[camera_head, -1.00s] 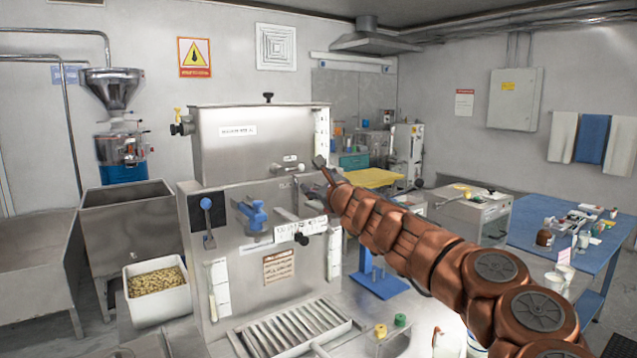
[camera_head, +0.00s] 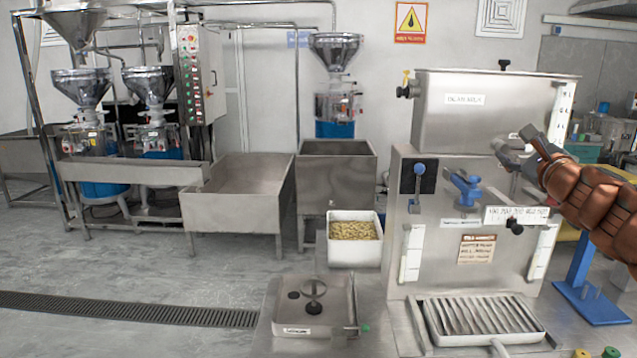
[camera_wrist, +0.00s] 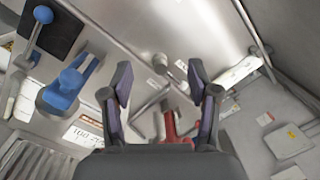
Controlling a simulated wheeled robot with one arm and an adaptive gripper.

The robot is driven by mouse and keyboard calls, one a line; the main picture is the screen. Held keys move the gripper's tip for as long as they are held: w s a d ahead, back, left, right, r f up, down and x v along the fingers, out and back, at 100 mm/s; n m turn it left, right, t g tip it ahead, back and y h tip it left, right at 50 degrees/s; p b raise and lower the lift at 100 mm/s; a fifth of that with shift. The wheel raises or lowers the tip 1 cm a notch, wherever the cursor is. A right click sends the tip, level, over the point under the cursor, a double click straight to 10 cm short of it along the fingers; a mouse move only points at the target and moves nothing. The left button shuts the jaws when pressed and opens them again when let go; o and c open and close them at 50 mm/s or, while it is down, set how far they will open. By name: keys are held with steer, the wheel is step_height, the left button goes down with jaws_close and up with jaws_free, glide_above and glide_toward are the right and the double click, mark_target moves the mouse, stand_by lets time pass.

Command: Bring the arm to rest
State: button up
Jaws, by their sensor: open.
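My gripper (camera_head: 524,146) is at the right of the head view, in front of the upper right front of a steel machine (camera_head: 438,215) with an upper tank labelled as bean milk. In the wrist view my gripper (camera_wrist: 160,95) has its two dark fingers spread apart with nothing held between them. A small metal knob or valve (camera_wrist: 178,68) and a red part (camera_wrist: 172,128) show beyond the gap; I cannot tell how close they are. A blue-handled valve (camera_head: 464,188) sits left of the gripper on the machine front.
A blue lever (camera_head: 419,186) is on the machine's left. A ribbed tray (camera_head: 483,320) juts out below. A white bin of beans (camera_head: 354,251), steel tubs (camera_head: 240,190) and hopper grinders (camera_head: 81,89) stand to the left. Open floor (camera_head: 130,265) lies at lower left.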

steer(key=s+a+r+n+g+y, duration=0.15)
steer(key=a+n+y, duration=0.35)
steer(key=a, duration=0.5)
steer(key=s+a+n+g+y, duration=0.1)
steer(key=s+a+n+y, duration=0.15)
steer(key=a+n, duration=0.6)
steer(key=s+a+f+n+g+y, duration=0.1)
steer(key=s+a+f+n+g, duration=0.2)
steer(key=s+a+f, duration=0.35)
steer(key=s+a+f+n+g+y, duration=0.2)
steer(key=s+a+f+n+g, duration=0.15)
steer(key=a, duration=0.65)
steer(key=s+a+f+n+g+h, duration=0.1)
steer(key=s+f+n+g+h, duration=0.15)
steer(key=s+f, duration=0.45)
steer(key=s+f+n+g+h, duration=0.1)
steer(key=s+f+n+g, duration=0.3)
steer(key=f, duration=0.6)
steer(key=s+d+f+g+h, duration=0.2)
steer(key=s+d+f+h, duration=0.1)
steer(key=s, duration=0.6)
steer(key=s+d+f+g+h, duration=0.3)
steer(key=s+d+f, duration=0.3)
steer(key=s, duration=0.3)
steer(key=shift+s+d+f+n, duration=0.15)
steer(key=shift+d+f+n, duration=0.2)
steer(key=shift+d, duration=0.5)
